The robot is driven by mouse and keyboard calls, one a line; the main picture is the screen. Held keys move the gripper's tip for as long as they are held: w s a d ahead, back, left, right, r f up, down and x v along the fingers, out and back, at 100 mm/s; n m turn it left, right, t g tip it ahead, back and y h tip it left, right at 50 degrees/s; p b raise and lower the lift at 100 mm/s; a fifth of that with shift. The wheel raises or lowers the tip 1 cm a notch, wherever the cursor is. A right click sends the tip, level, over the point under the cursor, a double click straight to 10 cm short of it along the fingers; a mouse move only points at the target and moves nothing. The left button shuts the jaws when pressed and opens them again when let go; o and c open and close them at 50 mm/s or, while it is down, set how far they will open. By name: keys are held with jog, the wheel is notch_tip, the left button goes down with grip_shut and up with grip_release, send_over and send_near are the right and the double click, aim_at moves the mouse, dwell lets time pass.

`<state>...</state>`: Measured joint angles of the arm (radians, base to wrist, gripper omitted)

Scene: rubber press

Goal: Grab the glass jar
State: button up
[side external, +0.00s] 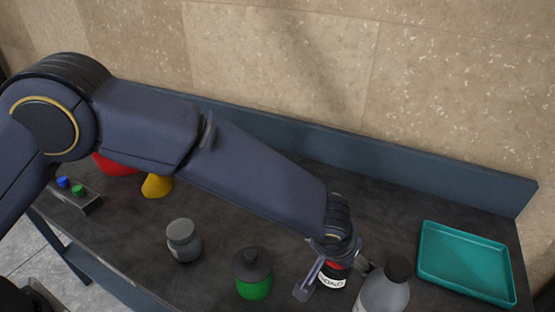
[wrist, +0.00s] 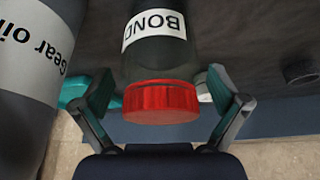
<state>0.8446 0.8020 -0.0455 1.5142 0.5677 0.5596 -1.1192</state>
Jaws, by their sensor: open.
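A small grey jar with a grey lid (side external: 184,240), which looks like the glass jar, stands upright on the dark table, left of centre in the side view. I cannot make it out for sure in the wrist view. My gripper (side external: 335,280) is well to the right of it. In the wrist view my gripper (wrist: 160,88) is open, with one finger on each side of a dark bottle with a red cap and a white "BOND" label (wrist: 160,100). The bottle also shows in the side view (side external: 332,281), partly hidden by my gripper. Whether the fingers touch it, I cannot tell.
A grey "Gear oil" bottle (side external: 382,292) stands close to the right of my gripper. A green bottle with a dark top (side external: 253,280) stands between the jar and my gripper. A teal tray (side external: 465,262) is at the right. A raised blue-grey edge (side external: 440,177) runs along the back.

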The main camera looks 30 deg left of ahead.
jog(key=c, duration=1.5)
jog(key=shift+r, duration=0.1)
jog(key=shift+c, duration=0.4)
